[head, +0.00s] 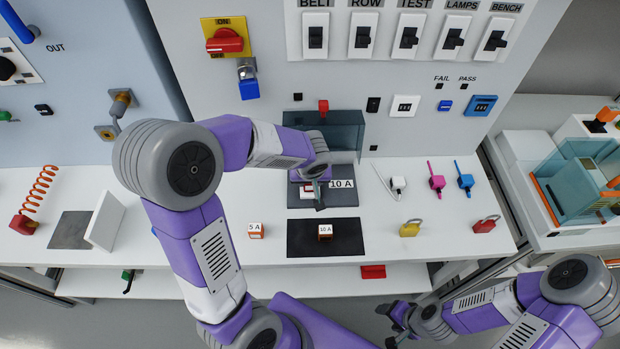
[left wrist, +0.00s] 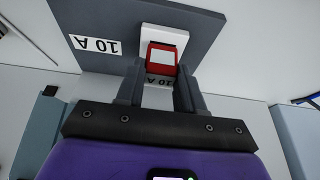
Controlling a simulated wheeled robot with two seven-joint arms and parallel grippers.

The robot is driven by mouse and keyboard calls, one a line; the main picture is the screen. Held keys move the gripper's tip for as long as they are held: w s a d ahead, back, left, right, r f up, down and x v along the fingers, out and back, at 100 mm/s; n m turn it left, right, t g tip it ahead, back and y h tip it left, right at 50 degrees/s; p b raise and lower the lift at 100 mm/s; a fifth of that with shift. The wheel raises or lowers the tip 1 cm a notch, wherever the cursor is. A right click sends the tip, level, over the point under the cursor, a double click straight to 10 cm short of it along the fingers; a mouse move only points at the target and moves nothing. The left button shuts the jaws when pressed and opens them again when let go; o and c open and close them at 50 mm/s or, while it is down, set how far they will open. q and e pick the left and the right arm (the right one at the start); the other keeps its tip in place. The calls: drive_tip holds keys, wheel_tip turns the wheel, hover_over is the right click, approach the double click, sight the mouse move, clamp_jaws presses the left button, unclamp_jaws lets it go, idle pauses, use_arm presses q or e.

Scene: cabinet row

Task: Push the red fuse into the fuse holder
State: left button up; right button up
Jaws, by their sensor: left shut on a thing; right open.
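The red fuse (left wrist: 162,57), with a pale face, is between the fingers of my left gripper (left wrist: 158,92), which is shut on it. The fuse is at the white fuse holder (left wrist: 178,36) on a dark grey plate (left wrist: 205,20) with a 10 A label; how deep it sits I cannot tell. In the head view my left gripper (head: 316,190) reaches down over the plate (head: 342,198) and partly hides the fuse and holder. My right gripper (head: 397,318) is open and empty, low in front of the bench.
A clear dark cover (head: 345,132) stands behind the plate. Coloured tags and padlocks (head: 410,228) are to the right.

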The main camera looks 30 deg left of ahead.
use_arm(q)
drive_tip(key=shift+f+b, duration=0.25)
drive_tip(key=shift+b, duration=0.1)
idle(0.3)
drive_tip(key=o, duration=1.2)
drive_tip(key=shift+o, duration=0.2)
drive_tip(key=p+v, duration=0.2)
drive_tip(key=v, duration=0.5)
drive_tip(key=shift+r+p, duration=0.3)
drive_tip(key=shift+p, duration=0.05)
drive_tip(key=shift+s+r, duration=0.1)
